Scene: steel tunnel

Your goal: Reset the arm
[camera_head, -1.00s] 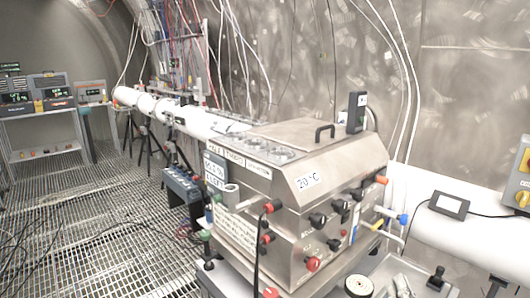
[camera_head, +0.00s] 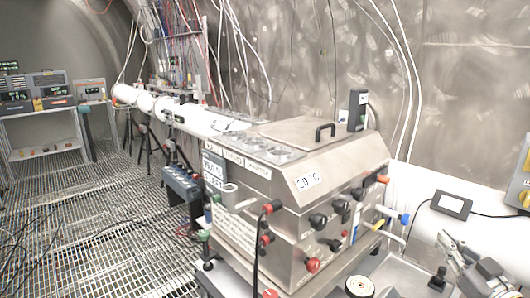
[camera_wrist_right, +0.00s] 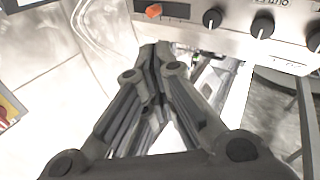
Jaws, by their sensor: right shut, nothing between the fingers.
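My right gripper (camera_head: 447,242) is at the lower right of the head view, to the right of the steel bath unit and apart from it. In the right wrist view its grey fingers (camera_wrist_right: 154,58) are closed together with nothing between them. The front of the steel unit (camera_head: 300,225), with black and red knobs and a temperature label, stands left of it. The unit's panel (camera_wrist_right: 235,15) also shows along the top of the wrist view. My left gripper is not in view.
A yellow-knobbed box (camera_head: 522,185) is at the right edge. Grated floor (camera_head: 110,240) lies open at left.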

